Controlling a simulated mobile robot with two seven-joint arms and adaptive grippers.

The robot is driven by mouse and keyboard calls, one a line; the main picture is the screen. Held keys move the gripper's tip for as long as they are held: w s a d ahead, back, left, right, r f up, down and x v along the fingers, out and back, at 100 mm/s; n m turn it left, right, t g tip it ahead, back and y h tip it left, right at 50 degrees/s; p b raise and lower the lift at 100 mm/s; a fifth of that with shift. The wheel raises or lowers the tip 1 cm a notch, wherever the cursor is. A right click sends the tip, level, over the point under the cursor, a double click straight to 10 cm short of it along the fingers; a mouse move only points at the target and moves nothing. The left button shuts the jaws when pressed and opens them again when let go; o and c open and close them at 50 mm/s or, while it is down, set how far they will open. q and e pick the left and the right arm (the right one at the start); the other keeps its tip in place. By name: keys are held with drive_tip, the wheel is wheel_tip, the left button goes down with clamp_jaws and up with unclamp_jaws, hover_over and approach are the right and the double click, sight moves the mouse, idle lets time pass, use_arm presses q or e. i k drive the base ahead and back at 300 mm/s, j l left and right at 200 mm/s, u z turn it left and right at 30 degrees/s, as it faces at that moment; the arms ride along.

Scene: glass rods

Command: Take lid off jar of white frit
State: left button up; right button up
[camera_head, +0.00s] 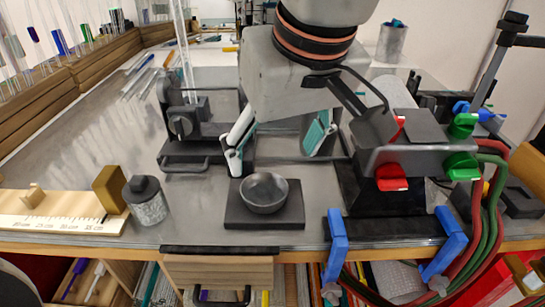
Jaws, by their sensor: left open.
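A small jar of pale, speckled frit (150,209) stands upright on the metal bench at the front left. Its dark lid (141,186) with a knob sits on top. My left gripper (279,142) is open, its two fingers wide apart and nothing visible between them. It is above the bench behind a metal bowl, to the right of the jar and farther back, clear of jar and lid. My right gripper is not in view.
The metal bowl (264,191) rests on a dark square plate (291,216). A wooden ruler board (60,220) and an upright wooden block (110,190) are left of the jar. A dark clamp fixture (185,150) stands behind. A torch stand with red and green knobs (391,178) and hoses is at right.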

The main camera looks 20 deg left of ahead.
sight(141, 188)
drive_tip(key=k+l, duration=0.15)
drive_tip(key=k, duration=0.35)
drive_tip(key=k+l, duration=0.2)
drive_tip(key=k, duration=0.3)
